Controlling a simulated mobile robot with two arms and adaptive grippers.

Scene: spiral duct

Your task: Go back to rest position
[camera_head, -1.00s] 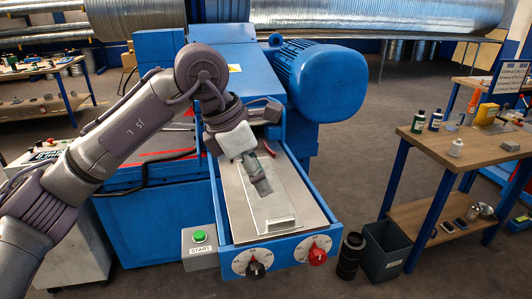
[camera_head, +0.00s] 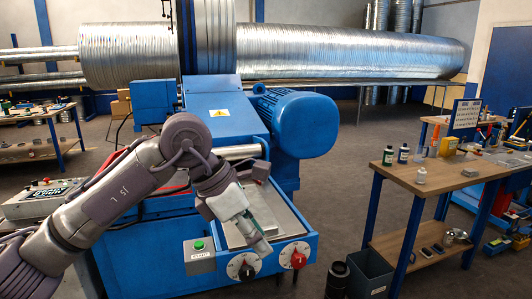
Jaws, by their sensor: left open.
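My left arm comes in from the left, and its left gripper (camera_head: 259,245) hangs over the front of the blue machine's metal tray (camera_head: 285,215). The gripper is tilted down and its fingers are small in view; it shows nothing held. It is close to the black knob (camera_head: 243,268) and red knob (camera_head: 294,256) on the machine's front panel. I cannot tell whether it touches the tray. My right gripper is not in view.
The blue machine has a large motor (camera_head: 303,122) and a green start button (camera_head: 199,245). A silver spiral duct (camera_head: 330,50) runs behind. A workbench (camera_head: 440,178) with bottles stands at right, a grey bin (camera_head: 369,275) beside it. Floor between machine and bench is clear.

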